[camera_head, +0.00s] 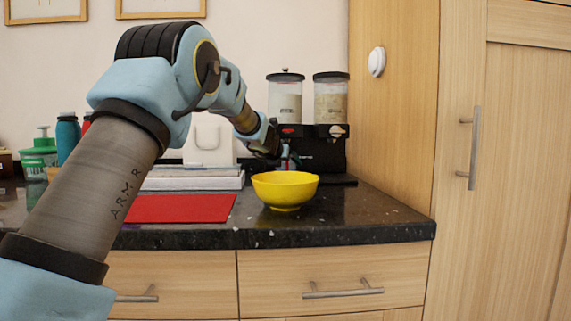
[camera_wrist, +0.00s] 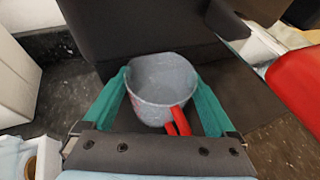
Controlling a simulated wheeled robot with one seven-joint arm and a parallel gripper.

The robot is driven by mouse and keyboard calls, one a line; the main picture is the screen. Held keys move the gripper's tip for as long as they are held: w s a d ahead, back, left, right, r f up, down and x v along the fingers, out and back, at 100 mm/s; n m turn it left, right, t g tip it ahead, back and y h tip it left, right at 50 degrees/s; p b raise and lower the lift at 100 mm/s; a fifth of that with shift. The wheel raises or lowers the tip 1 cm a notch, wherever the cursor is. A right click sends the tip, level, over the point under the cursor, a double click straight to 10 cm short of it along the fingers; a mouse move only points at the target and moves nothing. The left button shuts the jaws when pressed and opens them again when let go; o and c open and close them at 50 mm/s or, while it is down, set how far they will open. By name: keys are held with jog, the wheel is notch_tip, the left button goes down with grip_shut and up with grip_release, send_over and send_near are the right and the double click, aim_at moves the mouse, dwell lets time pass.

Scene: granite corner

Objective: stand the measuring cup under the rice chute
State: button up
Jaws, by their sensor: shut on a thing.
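The measuring cup (camera_wrist: 162,76) is a grey cup with a red handle, seen from above in the wrist view. My gripper (camera_wrist: 163,88) is shut on it, with one green finger on each side. The inside of the cup looks empty. The rice dispenser (camera_head: 312,150) is a black stand with two clear canisters at the right back of the counter. In the head view my gripper (camera_head: 286,160) is at the dispenser's lower left front, and the cup is mostly hidden there. Which chute it is closest to, and whether the cup touches the base, I cannot tell.
A yellow bowl (camera_head: 285,190) stands in front of the dispenser. A red mat (camera_head: 186,208) and a stack of flat light things (camera_head: 192,183) lie to its left. A tall wooden cabinet (camera_head: 392,110) bounds the counter on the right. Bottles (camera_head: 67,138) stand far left.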

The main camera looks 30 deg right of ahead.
jog(key=shift+f, duration=0.2)
jog(key=o, duration=1)
jog(key=shift+s+a+r, duration=0.1)
jog(key=shift+r, duration=0.2)
jog(key=b+v, duration=0.1)
jog(key=v, duration=1)
jog(key=shift+s+a+b, duration=0.25)
jog(key=shift+a+b, duration=0.05)
jog(key=shift+b, duration=0.05)
